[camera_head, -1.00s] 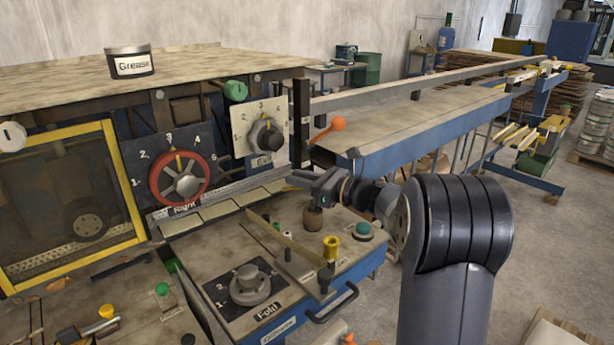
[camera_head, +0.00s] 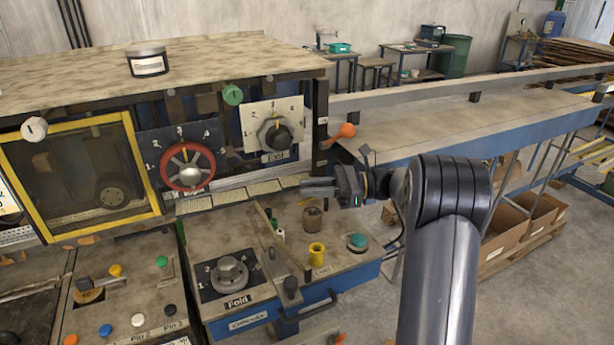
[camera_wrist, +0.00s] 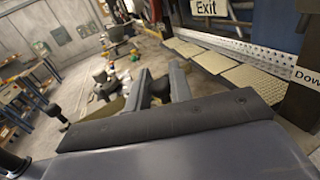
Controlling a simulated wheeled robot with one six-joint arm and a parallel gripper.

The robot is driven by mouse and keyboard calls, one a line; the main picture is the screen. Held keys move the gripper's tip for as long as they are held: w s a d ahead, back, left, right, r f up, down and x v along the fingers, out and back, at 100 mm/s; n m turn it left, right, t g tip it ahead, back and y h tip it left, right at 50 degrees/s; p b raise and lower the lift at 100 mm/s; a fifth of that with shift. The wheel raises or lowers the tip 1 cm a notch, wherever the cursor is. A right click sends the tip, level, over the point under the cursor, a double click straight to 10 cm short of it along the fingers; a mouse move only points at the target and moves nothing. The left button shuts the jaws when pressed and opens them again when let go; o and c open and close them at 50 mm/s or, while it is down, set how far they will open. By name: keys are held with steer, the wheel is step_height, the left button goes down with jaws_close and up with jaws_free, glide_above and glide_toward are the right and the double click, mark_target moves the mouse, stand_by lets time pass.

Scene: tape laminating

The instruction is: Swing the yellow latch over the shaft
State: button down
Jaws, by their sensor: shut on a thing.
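My gripper (camera_head: 308,187) is above the blue-edged bench (camera_head: 345,272), at its back. In the wrist view its two fingers (camera_wrist: 158,92) are close around a small dark piece (camera_wrist: 158,86) that I cannot identify. A narrow yellowish bar (camera_head: 275,240), possibly the latch, lies slantwise across the bench, below and left of the gripper. A bright yellow collar (camera_head: 317,253) stands to the right of the bar. A brown cylinder (camera_head: 312,218) stands just below the gripper. I cannot tell which part is the shaft.
A red-rimmed dial (camera_head: 187,165) and the Exit dial (camera_head: 274,133) are on the machine behind. An orange-knobbed lever (camera_head: 345,131) sticks out at right. The Fold knob (camera_head: 229,272) is at the front left of the bench. A long blue conveyor (camera_head: 430,140) runs off right.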

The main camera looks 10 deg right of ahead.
steer(key=shift+s+d+r+n+g+p, duration=0.15)
steer(key=shift+n+g+p, duration=0.3)
steer(key=shift+g, duration=0.35)
steer(key=shift+n+g, duration=0.25)
steer(key=shift+g, duration=0.05)
steer(key=c, duration=1.3)
jaws_free()
steer(key=shift+c, duration=0.2)
steer(key=shift+f, duration=0.2)
